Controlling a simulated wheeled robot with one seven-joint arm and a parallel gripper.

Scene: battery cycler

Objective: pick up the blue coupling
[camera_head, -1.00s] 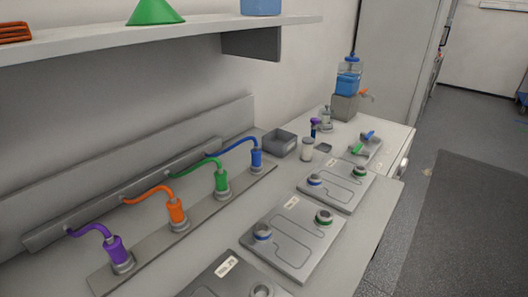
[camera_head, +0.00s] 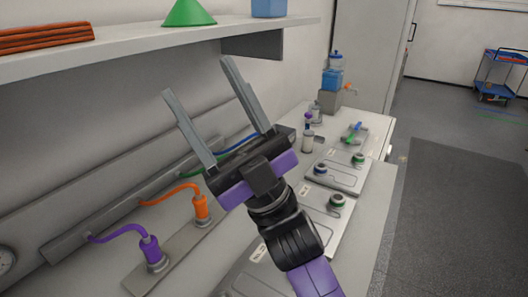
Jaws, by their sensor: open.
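The blue coupling is hidden behind my gripper. Only part of its blue hose (camera_head: 237,143) shows, passing between the fingers near the palm. My gripper (camera_head: 197,77) is open and empty, with its two long grey fingers pointing up and left. It is raised in front of the coupling rail, and its fingertips are below the shelf in the picture. I cannot tell how far the gripper is from the blue coupling.
An orange coupling (camera_head: 200,207) and a purple coupling (camera_head: 151,250) stand on the rail at left; the green one is hidden. A shelf (camera_head: 130,44) overhangs the rail. Flat plates with ports (camera_head: 335,172) lie at right. A blue-topped dispenser (camera_head: 332,82) stands at the back.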

